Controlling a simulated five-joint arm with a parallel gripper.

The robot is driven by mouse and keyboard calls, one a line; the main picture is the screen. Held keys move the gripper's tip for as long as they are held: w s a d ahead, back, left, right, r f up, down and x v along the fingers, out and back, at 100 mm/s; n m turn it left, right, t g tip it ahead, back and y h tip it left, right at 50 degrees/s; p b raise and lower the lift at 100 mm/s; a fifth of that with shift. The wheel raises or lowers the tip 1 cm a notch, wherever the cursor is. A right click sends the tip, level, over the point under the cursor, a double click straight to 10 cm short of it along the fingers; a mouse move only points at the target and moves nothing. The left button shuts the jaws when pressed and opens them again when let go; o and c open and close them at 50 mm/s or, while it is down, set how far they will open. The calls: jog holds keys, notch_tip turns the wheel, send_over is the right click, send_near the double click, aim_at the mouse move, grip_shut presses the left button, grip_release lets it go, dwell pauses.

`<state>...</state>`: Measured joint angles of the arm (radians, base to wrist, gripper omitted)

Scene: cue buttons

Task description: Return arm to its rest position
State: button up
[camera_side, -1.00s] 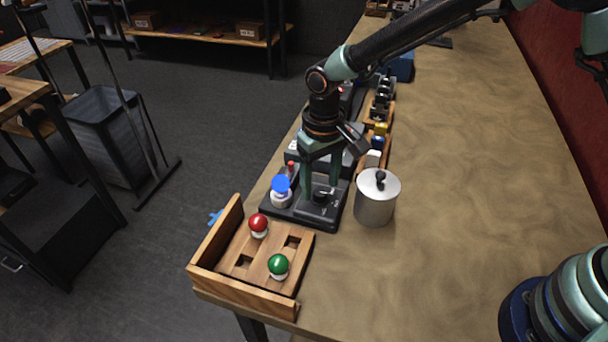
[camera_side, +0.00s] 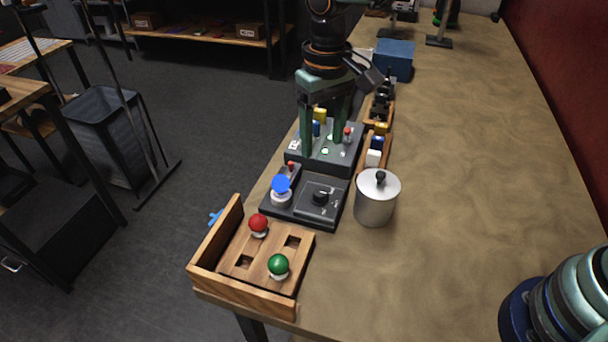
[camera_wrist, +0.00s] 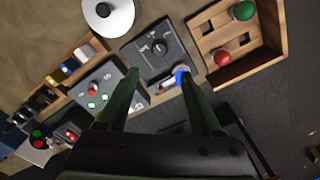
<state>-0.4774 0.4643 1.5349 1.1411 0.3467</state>
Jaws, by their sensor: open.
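My gripper (camera_side: 328,150) is open and empty. In the side view its two fingers point down above the grey panel with small coloured parts (camera_side: 346,158). In the wrist view the fingers of my gripper (camera_wrist: 164,84) are spread apart, with nothing between them at the tips. The black dial box (camera_side: 320,203) stands in front of that panel; its knob also shows in the wrist view (camera_wrist: 159,47). A blue button (camera_side: 281,184) on a white base sits at the box's left end.
A wooden tray (camera_side: 216,233) at the table's near end holds a red button (camera_side: 258,222) and a green button (camera_side: 278,264). A metal pot (camera_side: 375,203) with a lid stands right of the dial box. A blue box (camera_side: 394,60) stands farther back.

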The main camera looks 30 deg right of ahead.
jog(key=s+d+r+t, duration=0.35)
jog(key=d+r, duration=0.45)
jog(key=d, duration=0.4)
jog(key=s+d+m+t, duration=0.1)
jog(key=s+d+t, duration=0.1)
jog(key=s+d, duration=0.7)
jog(key=shift+r, duration=0.2)
jog(key=shift+d, duration=0.1)
